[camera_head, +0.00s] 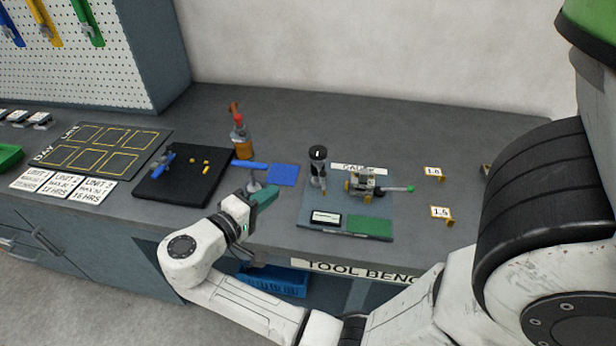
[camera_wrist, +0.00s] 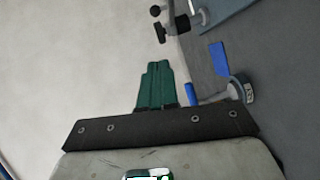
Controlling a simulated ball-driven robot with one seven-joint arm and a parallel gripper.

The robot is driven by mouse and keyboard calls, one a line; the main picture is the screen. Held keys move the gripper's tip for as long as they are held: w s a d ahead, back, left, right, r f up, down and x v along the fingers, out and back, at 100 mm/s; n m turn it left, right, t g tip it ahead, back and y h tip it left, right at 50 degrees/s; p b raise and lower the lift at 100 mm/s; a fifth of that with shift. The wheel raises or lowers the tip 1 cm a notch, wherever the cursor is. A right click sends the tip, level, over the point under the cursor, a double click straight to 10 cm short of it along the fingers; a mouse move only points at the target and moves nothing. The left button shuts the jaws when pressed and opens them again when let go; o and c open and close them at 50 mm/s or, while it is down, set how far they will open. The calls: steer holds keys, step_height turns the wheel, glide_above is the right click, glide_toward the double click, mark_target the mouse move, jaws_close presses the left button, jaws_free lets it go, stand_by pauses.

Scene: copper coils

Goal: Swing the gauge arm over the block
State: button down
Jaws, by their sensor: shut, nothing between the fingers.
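The gauge station sits on a blue-grey base plate (camera_head: 314,205) on the bench, with a partly readable label behind it. A dark-topped post (camera_head: 318,158) stands at its left. Right of the post is a small metal mechanism (camera_head: 365,181) with yellow parts and a rod ending in a green knob (camera_head: 410,189). I cannot tell for sure which part is the gauge arm or the block. My gripper (camera_head: 268,194), with teal fingers, is shut and empty at the bench's front edge, left of the plate and apart from it. The fingers also show in the wrist view (camera_wrist: 154,85).
Yellow-framed tags (camera_head: 440,212) stand at right. Bare bench lies behind the station.

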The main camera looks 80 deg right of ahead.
mark_target(322, 175)
steer(key=s+d+f+p, duration=0.2)
steer(key=s+d, duration=0.4)
steer(key=d, duration=0.3)
steer(key=shift+s+p, duration=0.3)
steer(key=shift+p, duration=0.3)
steer(key=shift+d, duration=0.1)
steer(key=shift+s, duration=0.15)
